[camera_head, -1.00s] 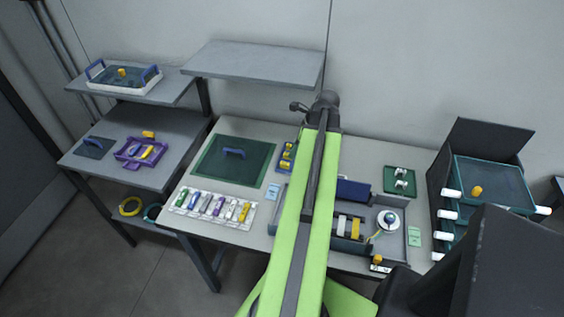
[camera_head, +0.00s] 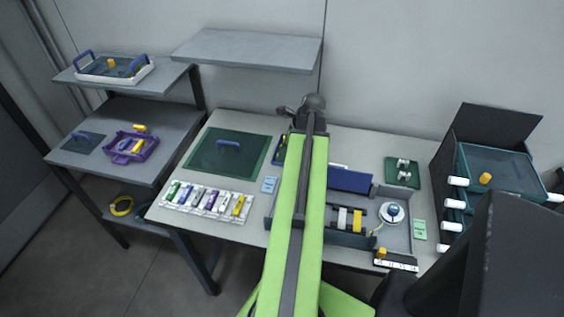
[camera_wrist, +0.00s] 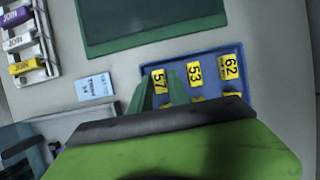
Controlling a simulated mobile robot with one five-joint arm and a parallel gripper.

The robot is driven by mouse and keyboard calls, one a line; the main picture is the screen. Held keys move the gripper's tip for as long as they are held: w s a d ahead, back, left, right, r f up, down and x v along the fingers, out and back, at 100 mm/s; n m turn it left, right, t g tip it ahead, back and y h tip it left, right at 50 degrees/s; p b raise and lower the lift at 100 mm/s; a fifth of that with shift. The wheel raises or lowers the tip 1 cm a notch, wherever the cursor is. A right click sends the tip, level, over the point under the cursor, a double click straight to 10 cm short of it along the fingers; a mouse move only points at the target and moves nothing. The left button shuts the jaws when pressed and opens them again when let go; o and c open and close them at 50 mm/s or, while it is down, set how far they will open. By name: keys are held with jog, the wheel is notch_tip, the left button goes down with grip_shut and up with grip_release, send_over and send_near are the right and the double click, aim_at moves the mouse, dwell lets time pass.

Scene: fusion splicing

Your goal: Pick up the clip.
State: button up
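Several yellow numbered clips lie in a blue tray (camera_wrist: 210,66) in the wrist view. They include clip 57 (camera_wrist: 159,82), clip 53 (camera_wrist: 194,71) and clip 62 (camera_wrist: 231,66); more yellow pieces are partly hidden behind my wrist. My gripper (camera_wrist: 162,76) is open, its two green fingers apart on either side of clip 57. I cannot tell whether they touch it or how high they are. In the head view, my green arm covers most of the blue tray (camera_head: 279,150), and my fingers are hidden.
A dark green mat (camera_head: 210,158) with a blue handle lies left of the tray. A white rack (camera_head: 205,203) of labelled coloured pieces stands at the table's front left. A blue-grey workstation (camera_head: 395,236) with a round white spool sits right of my arm. A grey shelf (camera_head: 250,48) overhangs the back.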

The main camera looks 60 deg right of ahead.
jog(key=shift+c, duration=0.4)
grip_shut()
jog(key=shift+r, duration=0.2)
jog(key=shift+r+p, duration=0.3)
jog(key=shift+p, duration=0.15)
notch_tip(320, 180, up, 4)
jog(key=p, duration=0.4)
jog(key=s+r+p, duration=0.6)
jog(key=s, duration=0.5)
jog(key=shift+s+d, duration=0.2)
jog(key=shift+s, duration=0.15)
jog(key=shift+r, duration=0.1)
